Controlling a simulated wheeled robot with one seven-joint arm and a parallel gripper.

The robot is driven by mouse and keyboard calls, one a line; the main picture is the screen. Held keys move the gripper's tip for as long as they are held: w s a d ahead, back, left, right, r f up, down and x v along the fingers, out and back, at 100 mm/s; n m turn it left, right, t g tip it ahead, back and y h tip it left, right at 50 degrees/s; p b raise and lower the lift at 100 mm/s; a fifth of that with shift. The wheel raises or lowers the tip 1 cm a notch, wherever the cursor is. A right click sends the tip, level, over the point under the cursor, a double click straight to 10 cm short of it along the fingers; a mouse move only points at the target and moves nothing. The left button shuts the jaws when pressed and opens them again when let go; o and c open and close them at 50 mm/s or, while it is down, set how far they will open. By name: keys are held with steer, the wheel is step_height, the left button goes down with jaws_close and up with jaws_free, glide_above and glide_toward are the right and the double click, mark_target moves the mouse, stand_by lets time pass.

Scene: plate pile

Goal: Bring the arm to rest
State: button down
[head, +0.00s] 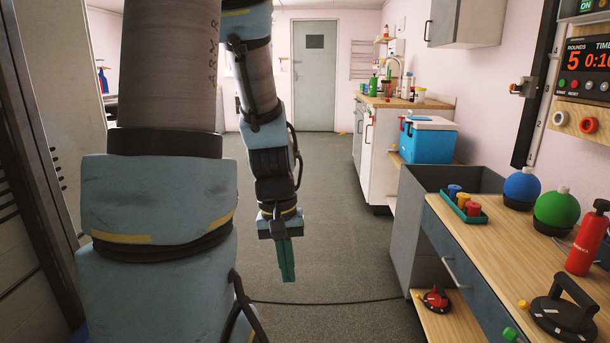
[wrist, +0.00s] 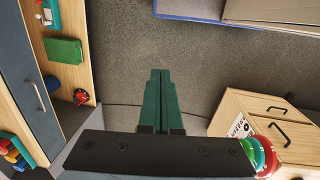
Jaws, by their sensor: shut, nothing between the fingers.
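My arm hangs in front of the head camera, bent down at the wrist. My gripper (head: 287,260) points down over the open grey floor, left of the wooden bench. Its two green fingers are together, with nothing between them. In the wrist view, my gripper (wrist: 160,85) shows the fingers side by side and touching, with bare carpet beyond the tips. No plates can be made out in either view.
The wooden bench (head: 480,243) at right bears a green tray (head: 464,207), a blue ball (head: 521,188), a green ball (head: 556,209) and a red bottle (head: 588,240). A blue cooler (head: 428,140) stands behind. A cable (head: 330,302) crosses the floor.

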steer(key=w+a+r+m+t+y+p, duration=0.1)
steer(key=a+r+t+p, duration=0.1)
steer(key=r+p, duration=1.2)
step_height(320, 180, up, 4)
steer(key=shift+a+f, duration=0.1)
steer(key=shift+a, duration=0.55)
